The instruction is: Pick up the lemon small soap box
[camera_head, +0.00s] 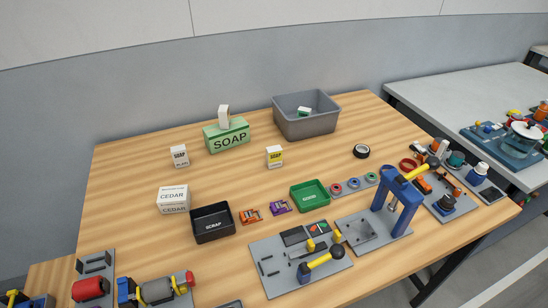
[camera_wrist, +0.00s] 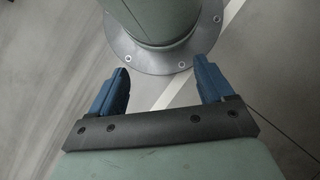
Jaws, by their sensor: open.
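A small white soap box with a yellow band, marked SOAP (camera_head: 274,157), stands upright near the middle of the wooden table in the head view; its small print is too small to read, but the yellow suggests lemon. Another small white soap box (camera_head: 180,156), with dark print, stands to its left. My gripper (camera_wrist: 163,82) shows in the wrist view, its two blue fingers apart with nothing between them. It faces the floor and my own round base, away from the table. It is not visible in the head view.
A green SOAP carton (camera_head: 227,137) with a white box on top and a grey bin (camera_head: 306,117) stand behind. A white CEDAR box (camera_head: 173,199), black SCRAP tray (camera_head: 213,224) and green tray (camera_head: 310,197) stand in front. Tools and fixtures crowd the front and right. Bare wood surrounds the yellow-banded box.

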